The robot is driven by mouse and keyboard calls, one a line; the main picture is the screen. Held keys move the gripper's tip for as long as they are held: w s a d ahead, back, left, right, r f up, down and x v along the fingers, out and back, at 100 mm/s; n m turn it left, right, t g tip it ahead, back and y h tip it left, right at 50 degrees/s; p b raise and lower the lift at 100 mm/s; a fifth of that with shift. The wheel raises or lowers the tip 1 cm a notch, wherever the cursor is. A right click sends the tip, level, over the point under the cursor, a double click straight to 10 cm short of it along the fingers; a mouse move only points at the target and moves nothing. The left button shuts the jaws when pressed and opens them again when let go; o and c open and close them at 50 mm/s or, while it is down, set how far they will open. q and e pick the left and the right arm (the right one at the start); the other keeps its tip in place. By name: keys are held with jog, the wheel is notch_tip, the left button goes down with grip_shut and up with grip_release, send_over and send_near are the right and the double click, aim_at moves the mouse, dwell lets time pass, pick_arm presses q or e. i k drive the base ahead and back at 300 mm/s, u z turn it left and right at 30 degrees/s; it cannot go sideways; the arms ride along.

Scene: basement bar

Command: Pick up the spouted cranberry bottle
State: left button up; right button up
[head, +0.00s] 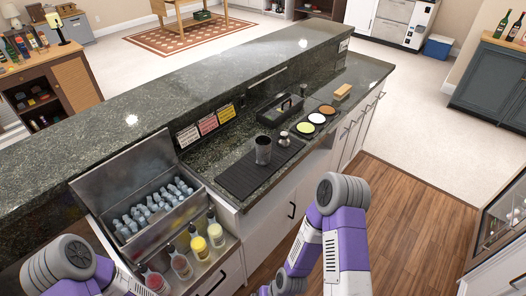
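A spouted bottle with red contents (156,282), which looks like the cranberry bottle, stands at the near left end of a row of spouted bottles in the front rail of the steel bar station. Its lower part is hidden by the rail. My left arm is at the lower left, close to the red bottle, and my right arm is at the lower middle. Neither gripper shows.
An open steel bin (185,215) behind the rail holds many small clear bottles. A black bar mat (240,180) carries a metal shaker cup (263,152). A black caddy (280,110) and three round dishes (317,118) stand beyond. The raised granite ledge (150,95) runs behind; wooden floor is clear at right.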

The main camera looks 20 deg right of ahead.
aim_at(155, 281)
jog(key=z, duration=1.8)
jog(key=i, duration=1.2)
jog(key=u, duration=3)
